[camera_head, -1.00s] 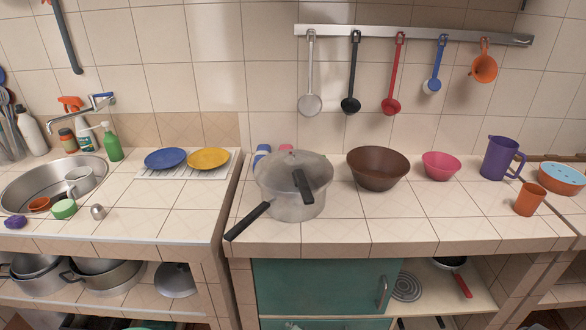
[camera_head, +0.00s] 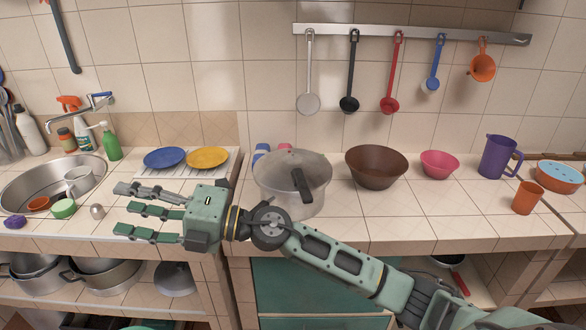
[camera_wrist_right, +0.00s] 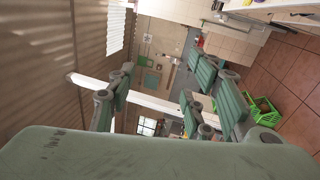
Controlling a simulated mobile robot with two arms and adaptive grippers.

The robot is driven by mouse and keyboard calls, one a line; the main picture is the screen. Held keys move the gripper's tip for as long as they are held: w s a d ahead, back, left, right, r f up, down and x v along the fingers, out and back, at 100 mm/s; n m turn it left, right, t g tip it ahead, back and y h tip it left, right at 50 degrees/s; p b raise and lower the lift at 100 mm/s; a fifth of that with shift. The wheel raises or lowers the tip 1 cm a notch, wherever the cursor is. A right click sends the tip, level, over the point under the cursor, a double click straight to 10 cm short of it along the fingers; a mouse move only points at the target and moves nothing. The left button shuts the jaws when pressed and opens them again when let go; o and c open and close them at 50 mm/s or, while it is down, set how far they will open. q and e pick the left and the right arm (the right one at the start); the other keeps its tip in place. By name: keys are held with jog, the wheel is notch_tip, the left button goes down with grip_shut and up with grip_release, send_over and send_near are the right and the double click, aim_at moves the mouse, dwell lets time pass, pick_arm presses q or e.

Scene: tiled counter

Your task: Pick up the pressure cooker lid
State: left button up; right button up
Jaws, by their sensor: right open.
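The pressure cooker lid (camera_head: 280,167) is grey metal with a black handle (camera_head: 302,189). It sits on the grey pressure cooker (camera_head: 285,200) on the tiled counter. My right gripper (camera_head: 124,211) is open and empty, left of the cooker, with its fingers pointing left, away from the lid. Its wrist and forearm cross in front of the cooker's lower part and hide the long black pot handle. In the right wrist view the open fingers (camera_wrist_right: 160,105) have nothing between them, and no lid shows there. My left gripper is not in view.
A brown bowl (camera_head: 377,167) stands close right of the cooker, then a pink bowl (camera_head: 440,164) and purple jug (camera_head: 497,157). Blue (camera_head: 165,158) and yellow (camera_head: 208,158) plates lie to the left. Utensils hang from a wall rail (camera_head: 412,34) above.

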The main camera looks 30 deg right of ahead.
notch_tip(320, 180, down, 3)
jog(key=w+n+g+h, duration=0.1)
jog(key=n+g+h, duration=0.1)
jog(key=n+g, duration=0.15)
jog(key=m+g+h, duration=0.2)
jog(key=g+h, duration=0.1)
jog(key=h, duration=1.4)
send_near(299, 176)
jog(key=shift+x, duration=1.15)
jog(key=shift+w+d+f, duration=0.1)
jog(key=shift+d+f, duration=0.1)
jog(key=p+x, duration=0.3)
jog(key=x, duration=0.3)
jog(key=shift+w+f, duration=0.1)
jog(key=shift+f, duration=0.1)
jog(key=shift+w+f, duration=0.15)
jog(key=shift+f, duration=0.2)
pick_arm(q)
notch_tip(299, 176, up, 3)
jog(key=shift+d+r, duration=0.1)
